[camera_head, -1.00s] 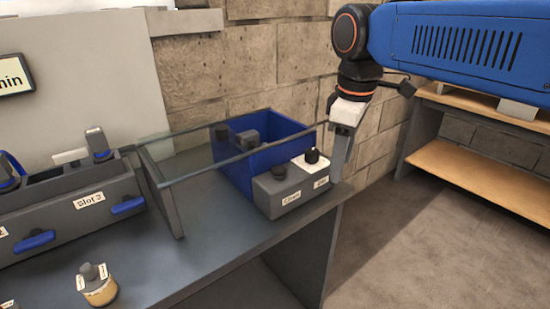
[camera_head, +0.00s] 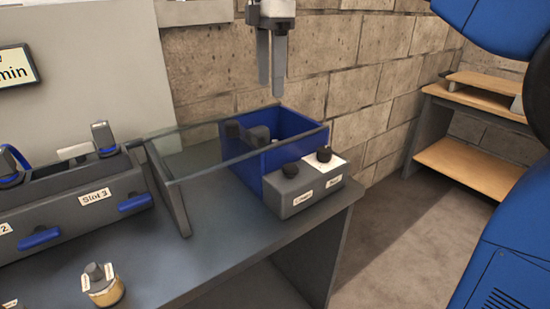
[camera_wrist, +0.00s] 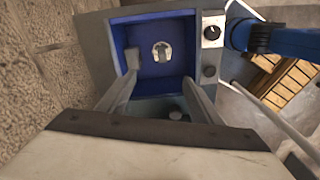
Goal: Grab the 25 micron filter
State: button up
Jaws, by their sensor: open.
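My gripper (camera_head: 272,78) is open and empty above the blue bin (camera_head: 285,160), pointing down. In the wrist view my open fingers (camera_wrist: 158,92) point toward the bin (camera_wrist: 176,72). A grey piece (camera_head: 257,136) stands in the bin, and a pale round piece (camera_wrist: 161,52) lies on its floor. A filter-like canister (camera_head: 104,287) with a gold body and grey top stands upright on the bench, well apart from my gripper. Its label is too small to read, and I cannot tell which piece is the 25 micron filter.
A glass panel (camera_head: 215,152) spans beside the bin. A grey box (camera_head: 303,190) with two black knobs stands at the bin's front. The slotted rack (camera_head: 75,205) with blue handles is at left. A wooden shelf (camera_head: 465,155) stands at right, and a brick wall is behind.

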send_near(275, 141)
jog(key=f, duration=0.5)
jog(key=shift+w+a+f, duration=0.1)
jog(key=shift+w+a, duration=0.1)
jog(key=shift+w, duration=0.2)
jog(key=shift+s+d+f, duration=0.1)
jog(key=shift+s+f, duration=0.05)
jog(key=shift+f, duration=1.15)
jog(key=shift+s+d+f, duration=0.1)
jog(key=shift+s+f, duration=0.05)
jog(key=shift+f, duration=1.15)
jog(key=c, duration=1.3)
jog(key=shift+o, duration=0.2)
jog(key=shift+r, duration=0.1)
